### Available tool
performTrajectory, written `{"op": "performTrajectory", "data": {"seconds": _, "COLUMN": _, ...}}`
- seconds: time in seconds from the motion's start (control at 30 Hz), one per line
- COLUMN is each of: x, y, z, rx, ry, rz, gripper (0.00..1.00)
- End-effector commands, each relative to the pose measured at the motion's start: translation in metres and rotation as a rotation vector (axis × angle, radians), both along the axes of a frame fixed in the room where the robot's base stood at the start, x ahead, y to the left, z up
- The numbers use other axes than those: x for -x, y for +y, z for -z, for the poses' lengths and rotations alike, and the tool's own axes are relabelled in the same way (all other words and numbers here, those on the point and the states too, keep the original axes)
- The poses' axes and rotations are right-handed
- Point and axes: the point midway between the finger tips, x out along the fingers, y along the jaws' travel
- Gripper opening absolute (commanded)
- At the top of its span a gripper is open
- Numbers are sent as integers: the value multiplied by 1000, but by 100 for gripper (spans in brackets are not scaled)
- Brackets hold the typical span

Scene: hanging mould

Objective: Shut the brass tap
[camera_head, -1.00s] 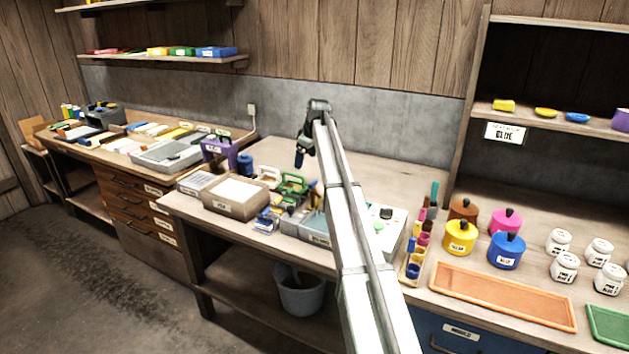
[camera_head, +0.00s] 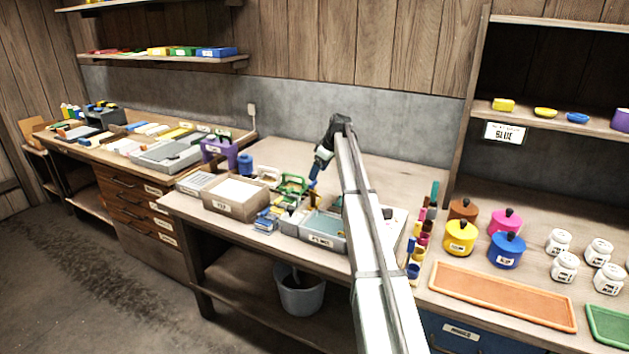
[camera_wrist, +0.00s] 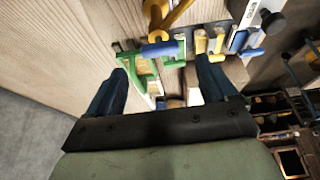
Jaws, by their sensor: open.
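In the wrist view, a yellow, brass-like fitting (camera_wrist: 158,18) with a blue bar (camera_wrist: 162,49) across its end lies beyond my fingertips, near the top middle. It looks like the brass tap, but I cannot tell whether it is open or shut. In the head view it is too small to make out among the tools. My gripper (camera_wrist: 165,68) is open, with its two dark blue fingers apart and nothing clearly held between them. In the head view my gripper (camera_head: 316,170) points down above the bench, near a green frame (camera_head: 292,184).
A grey tray (camera_head: 318,238), a cardboard box (camera_head: 238,211) and several small tools crowd the bench around my gripper. A purple holder (camera_head: 220,155) stands to the left. Paint pots (camera_head: 460,238) and an orange tray (camera_head: 500,297) are to the right. The bench behind my gripper is clear.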

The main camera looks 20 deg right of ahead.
Motion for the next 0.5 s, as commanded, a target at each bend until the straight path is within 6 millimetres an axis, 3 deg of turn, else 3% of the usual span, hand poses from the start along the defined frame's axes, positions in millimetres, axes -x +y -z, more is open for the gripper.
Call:
{"op": "performTrajectory", "data": {"seconds": 0.2, "x": -9, "y": 9, "z": 31, "rx": 0, "ry": 1, "rz": 0, "gripper": 85}}
{"op": "performTrajectory", "data": {"seconds": 0.5, "x": -14, "y": 14, "z": 48, "rx": 1, "ry": -1, "rz": 0, "gripper": 85}}
